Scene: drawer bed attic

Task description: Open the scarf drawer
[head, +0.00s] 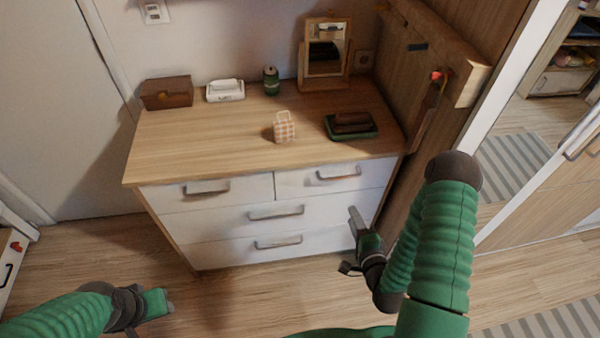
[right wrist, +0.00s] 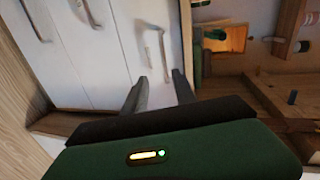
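A wooden dresser (head: 165,165) with white fronts stands ahead. It has a top left drawer (head: 236,193), a top right drawer (head: 300,186), a wide middle drawer (head: 215,222) and a wide bottom drawer (head: 220,252). All look closed; no label shows which holds scarves. Each has a bar handle, such as the top right handle (head: 338,173). My right gripper (head: 354,215) is before the dresser's right side, below that handle. In the right wrist view its fingers (right wrist: 160,90) are apart and empty, with a handle (right wrist: 155,50) beyond them. My left gripper (head: 168,305) is low at left, away from the dresser; its opening is unclear.
On top are a brown box (head: 166,93), a tissue box (head: 225,91), a green can (head: 271,80), a mirror (head: 326,55), a checkered bag (head: 284,128) and a green tray (head: 351,134). A wooden panel (head: 405,80) borders the right. Floor before the dresser is clear.

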